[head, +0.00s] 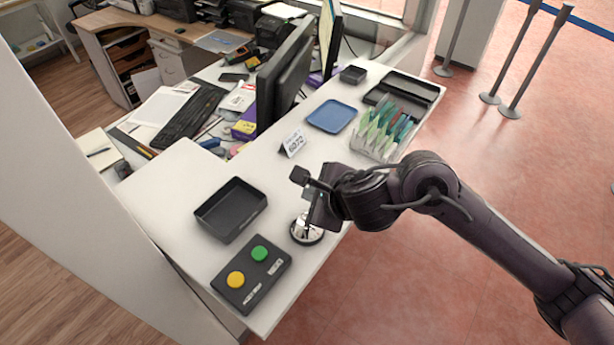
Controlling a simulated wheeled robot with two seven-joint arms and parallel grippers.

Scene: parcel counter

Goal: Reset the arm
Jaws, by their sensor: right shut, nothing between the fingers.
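My right arm comes in from the lower right over the counter (182,176). Its gripper (305,207) is shut and empty. It is above or at a silver bell with a dark base (301,232) near the counter's right edge. The gripper hides part of the bell, and I cannot tell if they touch. My left gripper does not show.
A black button box (243,281) with a yellow and a green button and an empty black tray (231,213) lie left of the bell. A price sign (293,144), blue tray (331,117) and leaflet holder (378,140) stand farther back. Monitors (285,75) line the desk.

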